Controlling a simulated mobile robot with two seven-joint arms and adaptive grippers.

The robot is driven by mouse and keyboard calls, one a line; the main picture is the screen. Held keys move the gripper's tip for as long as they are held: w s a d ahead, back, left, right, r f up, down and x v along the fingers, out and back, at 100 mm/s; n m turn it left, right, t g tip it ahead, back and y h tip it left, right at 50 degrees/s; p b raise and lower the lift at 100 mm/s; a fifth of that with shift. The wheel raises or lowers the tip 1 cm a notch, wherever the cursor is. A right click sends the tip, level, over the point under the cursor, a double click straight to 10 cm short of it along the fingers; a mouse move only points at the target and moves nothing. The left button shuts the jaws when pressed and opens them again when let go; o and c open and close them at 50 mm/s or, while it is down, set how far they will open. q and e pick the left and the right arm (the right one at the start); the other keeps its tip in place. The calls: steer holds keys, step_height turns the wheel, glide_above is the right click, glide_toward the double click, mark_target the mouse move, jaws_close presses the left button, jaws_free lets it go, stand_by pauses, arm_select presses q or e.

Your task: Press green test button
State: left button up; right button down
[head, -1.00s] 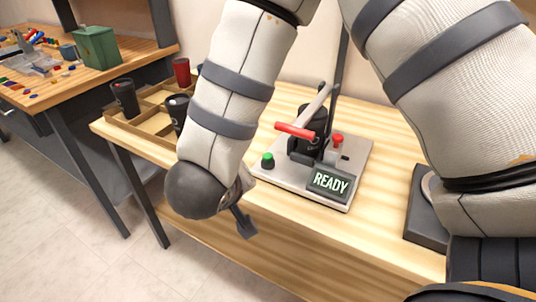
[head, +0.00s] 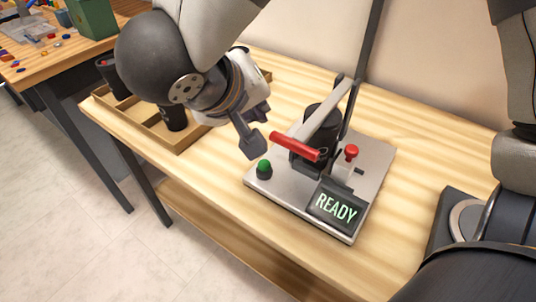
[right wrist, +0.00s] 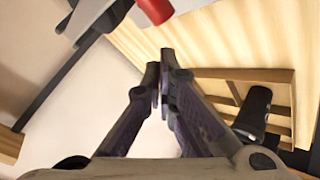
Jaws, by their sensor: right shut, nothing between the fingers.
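The green test button (head: 264,169) stands at the left front of the light grey marking device (head: 375,180) on the wooden table. A dark display (head: 336,208) on the device reads READY. My right gripper (head: 253,145) is shut and empty, just above and behind the green button in the head view, apparently apart from it. In the right wrist view its fingertips (right wrist: 162,72) are together, with the device's red lever handle (right wrist: 156,10) near the top. The green button cannot be made out in that view. My left gripper is not in view.
The red lever handle (head: 295,147) is close to the right of my right gripper. A red knob (head: 351,152) stands at the device's right. Bare table lies in front of the device.

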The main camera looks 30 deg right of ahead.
mark_target(260, 163)
steer(key=shift+s+a, duration=0.1)
steer(key=shift+f, duration=4.4)
steer(key=shift+f, duration=0.15)
steer(key=shift+f, duration=0.25)
steer(key=shift+f, duration=0.55)
steer(key=shift+r, duration=0.95)
